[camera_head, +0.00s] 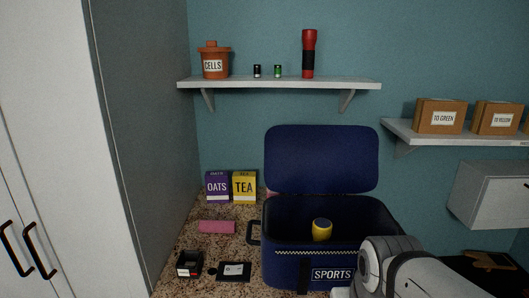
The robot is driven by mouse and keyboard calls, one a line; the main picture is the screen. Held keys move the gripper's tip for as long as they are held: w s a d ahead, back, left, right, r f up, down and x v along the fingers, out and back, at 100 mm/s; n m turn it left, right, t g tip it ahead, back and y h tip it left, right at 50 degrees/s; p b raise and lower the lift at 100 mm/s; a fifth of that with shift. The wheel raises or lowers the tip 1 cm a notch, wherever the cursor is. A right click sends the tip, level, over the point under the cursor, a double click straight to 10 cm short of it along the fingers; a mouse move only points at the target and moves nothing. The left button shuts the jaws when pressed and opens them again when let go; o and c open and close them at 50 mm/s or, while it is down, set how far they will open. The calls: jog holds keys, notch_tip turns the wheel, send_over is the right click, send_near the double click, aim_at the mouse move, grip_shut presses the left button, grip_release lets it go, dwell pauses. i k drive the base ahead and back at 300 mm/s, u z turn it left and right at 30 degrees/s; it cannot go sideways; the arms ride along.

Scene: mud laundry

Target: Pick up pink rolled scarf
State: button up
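The pink rolled scarf (217,227) lies on its side on the speckled counter, left of the blue sports bag. It is in plain view with clear counter around it. Part of my arm shows at the lower right, in front of the bag's right corner. My gripper cannot be made out in this view, so I cannot see whether it holds anything.
The open blue SPORTS bag (284,270) holds a yellow cylinder (321,231). Oats (217,188) and tea (244,188) boxes stand behind the scarf. A small black box (189,264) and dark card (234,271) lie in front. A tall cabinet (150,120) borders the left.

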aim_at(204, 226)
jog(key=z, duration=2.45)
jog(key=k, duration=1.25)
jog(key=u, duration=2.4)
